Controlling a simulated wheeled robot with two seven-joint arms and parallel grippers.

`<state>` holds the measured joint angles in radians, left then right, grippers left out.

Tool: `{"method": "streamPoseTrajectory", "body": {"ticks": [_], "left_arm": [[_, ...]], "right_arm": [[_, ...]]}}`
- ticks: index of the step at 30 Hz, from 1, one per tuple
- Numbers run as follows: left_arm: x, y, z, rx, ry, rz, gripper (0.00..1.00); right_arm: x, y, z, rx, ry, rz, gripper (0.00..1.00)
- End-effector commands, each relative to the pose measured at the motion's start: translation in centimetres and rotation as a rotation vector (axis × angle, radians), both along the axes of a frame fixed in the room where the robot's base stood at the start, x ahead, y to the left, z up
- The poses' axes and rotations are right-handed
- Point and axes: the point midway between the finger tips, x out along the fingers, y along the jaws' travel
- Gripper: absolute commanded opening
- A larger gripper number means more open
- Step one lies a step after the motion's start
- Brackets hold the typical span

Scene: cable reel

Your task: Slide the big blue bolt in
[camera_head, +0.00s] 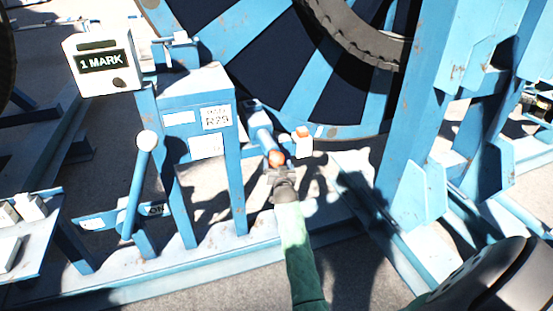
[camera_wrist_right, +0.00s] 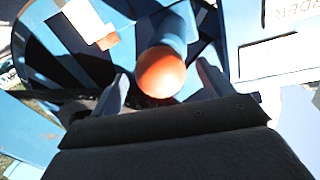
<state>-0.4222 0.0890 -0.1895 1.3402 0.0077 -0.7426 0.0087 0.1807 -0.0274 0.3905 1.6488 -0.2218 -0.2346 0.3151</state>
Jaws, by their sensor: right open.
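The big blue bolt (camera_head: 264,139) points toward me beside the blue stand, with an orange tip on its near end. In the right wrist view the bolt (camera_wrist_right: 175,28) shows with its round orange end (camera_wrist_right: 161,72) between the fingers. My right gripper (camera_head: 279,169) is at the orange end in the head view. In the right wrist view its two fingers (camera_wrist_right: 163,92) are apart, one on each side of the orange end. Whether they touch it I cannot tell. The bolt's far end is hidden near the reel. My left gripper is not in view.
The large blue and black reel (camera_head: 300,90) stands behind the bolt. A white block with an orange top (camera_head: 303,145) is just right of it. A lever with a white knob (camera_head: 147,141) stands left of the labelled blue stand (camera_head: 200,97). A blue upright (camera_head: 411,130) rises at right.

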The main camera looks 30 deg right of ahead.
Motion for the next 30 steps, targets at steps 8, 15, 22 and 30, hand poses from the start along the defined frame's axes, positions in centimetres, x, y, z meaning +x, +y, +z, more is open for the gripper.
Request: {"method": "streamPoseTrajectory", "body": {"ticks": [8,15,22,30], "left_arm": [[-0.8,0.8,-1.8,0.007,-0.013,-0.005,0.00],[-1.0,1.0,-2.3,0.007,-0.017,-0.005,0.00],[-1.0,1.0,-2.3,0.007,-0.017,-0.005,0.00],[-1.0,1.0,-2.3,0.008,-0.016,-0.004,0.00]], "right_arm": [[2.5,-1.1,0.1,0.001,0.000,0.000,0.80],[2.8,-1.3,-0.1,0.000,0.001,0.000,0.80],[2.8,-1.3,-0.1,0.000,0.001,0.000,0.62],[2.8,-1.3,-0.1,0.000,0.001,0.000,0.19]]}}
